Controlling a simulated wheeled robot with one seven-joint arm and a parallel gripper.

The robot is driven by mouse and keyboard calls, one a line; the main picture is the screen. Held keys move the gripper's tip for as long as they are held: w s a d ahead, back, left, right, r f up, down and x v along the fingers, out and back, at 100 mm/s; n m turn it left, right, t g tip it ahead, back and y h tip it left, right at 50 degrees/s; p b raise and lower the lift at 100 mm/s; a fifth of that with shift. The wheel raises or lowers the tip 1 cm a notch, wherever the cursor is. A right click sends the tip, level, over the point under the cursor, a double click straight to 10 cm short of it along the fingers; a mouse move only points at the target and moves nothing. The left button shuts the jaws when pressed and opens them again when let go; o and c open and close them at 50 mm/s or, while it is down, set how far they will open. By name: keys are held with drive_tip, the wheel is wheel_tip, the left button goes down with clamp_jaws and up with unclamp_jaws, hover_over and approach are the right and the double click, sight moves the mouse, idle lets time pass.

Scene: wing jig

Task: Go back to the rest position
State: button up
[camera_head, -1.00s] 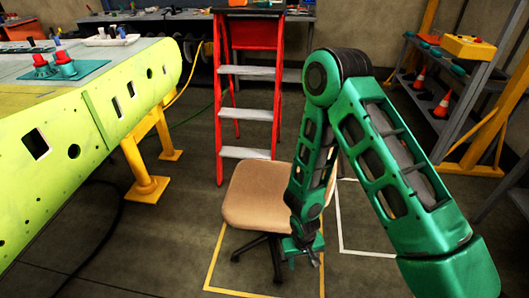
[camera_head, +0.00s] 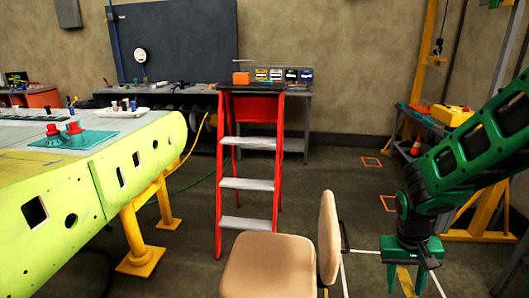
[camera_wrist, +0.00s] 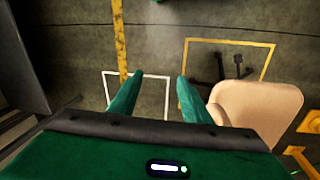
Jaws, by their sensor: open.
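My gripper (camera_head: 412,279) is at the lower right of the head view, green, pointing down, to the right of the tan chair (camera_head: 268,268). In the wrist view my gripper (camera_wrist: 158,88) shows two green fingers spread apart with bare floor between them. It is open and holds nothing.
A yellow-green wing panel (camera_head: 90,195) on yellow stands (camera_head: 140,258) fills the left. A red stepladder (camera_head: 219,190) stands behind the chair. Floor between ladder and shelf is clear.

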drive_tip(key=s+d+r+m+y, duration=0.1)
drive_tip(key=s+d+r, duration=0.1)
drive_tip(key=s+r, duration=0.4)
drive_tip(key=s+d+r+m+y, duration=0.1)
drive_tip(key=s+d+r+m, duration=0.1)
drive_tip(key=s+r, duration=0.5)
drive_tip(key=s+d, duration=0.1)
drive_tip(key=s, duration=0.3)
drive_tip(key=shift+s, duration=0.25)
drive_tip(key=shift+w+f, duration=0.2)
drive_tip(key=shift+w, duration=0.4)
